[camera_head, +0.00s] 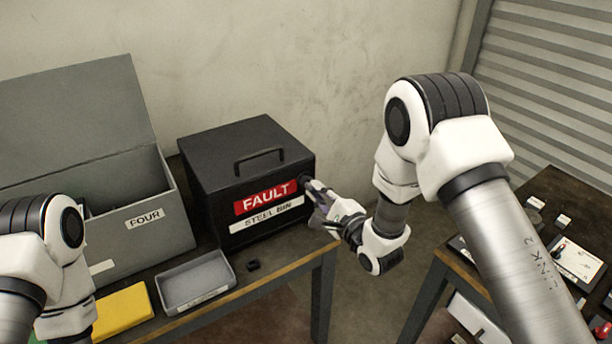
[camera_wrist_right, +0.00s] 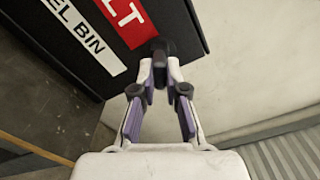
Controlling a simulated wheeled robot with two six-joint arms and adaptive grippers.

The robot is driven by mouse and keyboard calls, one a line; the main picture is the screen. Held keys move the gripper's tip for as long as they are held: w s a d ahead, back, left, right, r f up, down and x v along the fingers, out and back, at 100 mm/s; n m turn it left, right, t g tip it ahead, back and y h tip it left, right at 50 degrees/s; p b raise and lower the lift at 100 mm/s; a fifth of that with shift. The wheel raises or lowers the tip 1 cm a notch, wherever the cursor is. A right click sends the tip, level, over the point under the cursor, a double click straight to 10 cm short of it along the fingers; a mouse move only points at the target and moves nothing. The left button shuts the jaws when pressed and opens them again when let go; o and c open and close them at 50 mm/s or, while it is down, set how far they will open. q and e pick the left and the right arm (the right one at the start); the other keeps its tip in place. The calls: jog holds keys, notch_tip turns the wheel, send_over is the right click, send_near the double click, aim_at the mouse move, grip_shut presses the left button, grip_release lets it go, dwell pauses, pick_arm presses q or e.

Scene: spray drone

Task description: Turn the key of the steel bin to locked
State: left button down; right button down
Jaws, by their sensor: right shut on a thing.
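The steel bin (camera_head: 225,165) is a black box with a top handle, a red "FAULT" label and a white "STEEL BIN" label. It stands on the dark table, and part of it shows in the right wrist view (camera_wrist_right: 185,22). The black key (camera_wrist_right: 159,62) sticks out of the bin's front near its right edge. My right gripper (camera_wrist_right: 160,75) is shut on the key; in the head view this gripper (camera_head: 318,192) reaches the bin from the right. The key's turn position is hard to read. My left arm is at the left edge, and its gripper is out of view.
A grey open-lidded box marked "FOUR" (camera_head: 175,225) stands left of the bin. A grey tray (camera_head: 196,282), a small black piece (camera_head: 253,265) and a yellow block (camera_head: 124,311) lie in front. Another table (camera_head: 545,190) with small items is at the right, across a floor gap.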

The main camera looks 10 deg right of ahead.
jog(key=m+p, duration=0.3)
jog(key=m, duration=0.6)
jog(key=shift+m, duration=0.3)
jog(key=c, duration=1.1)
grip_release()
